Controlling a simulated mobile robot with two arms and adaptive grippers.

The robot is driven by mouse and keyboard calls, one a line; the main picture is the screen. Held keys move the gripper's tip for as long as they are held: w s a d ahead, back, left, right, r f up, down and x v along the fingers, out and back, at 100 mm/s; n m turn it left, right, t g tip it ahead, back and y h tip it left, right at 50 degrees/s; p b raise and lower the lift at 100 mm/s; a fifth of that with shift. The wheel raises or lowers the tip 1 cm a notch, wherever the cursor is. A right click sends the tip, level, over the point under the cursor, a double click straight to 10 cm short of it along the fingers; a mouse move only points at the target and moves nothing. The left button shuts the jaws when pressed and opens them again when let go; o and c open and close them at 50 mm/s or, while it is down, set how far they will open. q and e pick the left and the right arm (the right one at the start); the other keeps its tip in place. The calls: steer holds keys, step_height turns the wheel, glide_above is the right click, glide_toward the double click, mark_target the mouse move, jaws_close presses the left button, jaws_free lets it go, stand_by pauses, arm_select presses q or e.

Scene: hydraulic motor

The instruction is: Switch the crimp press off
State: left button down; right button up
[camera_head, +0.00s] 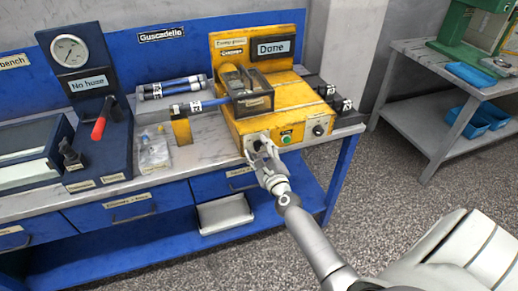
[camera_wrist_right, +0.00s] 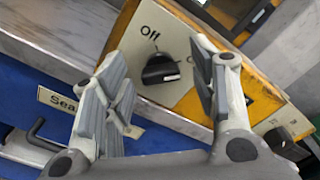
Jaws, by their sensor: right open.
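The yellow crimp press (camera_head: 238,126) stands on the bench, with a sign reading "Done" (camera_head: 273,47) at its back. In the right wrist view its black rotary knob (camera_wrist_right: 160,68) sits on a pale plate, with the label "Off" (camera_wrist_right: 150,33) above and left of it. The knob's white mark is at its lower right; a second label on that side is mostly hidden by a finger. My right gripper (camera_head: 262,150) is open in front of the press's left front corner. In the wrist view its fingers (camera_wrist_right: 162,98) are spread either side of the knob, apparently not touching it. My left gripper is out of view.
A green button (camera_head: 286,139) and another knob (camera_head: 318,130) are right of the gripper on the press front. A hose piece (camera_head: 190,106) lies at the press's left side. A blue gauge stand with a red-handled lever (camera_head: 101,125) is farther left. Drawers (camera_head: 133,210) lie below.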

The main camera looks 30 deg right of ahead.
steer(key=shift+w+d, duration=0.1)
steer(key=shift+w, duration=0.3)
steer(key=shift+c, duration=0.2)
steer(key=c, duration=1)
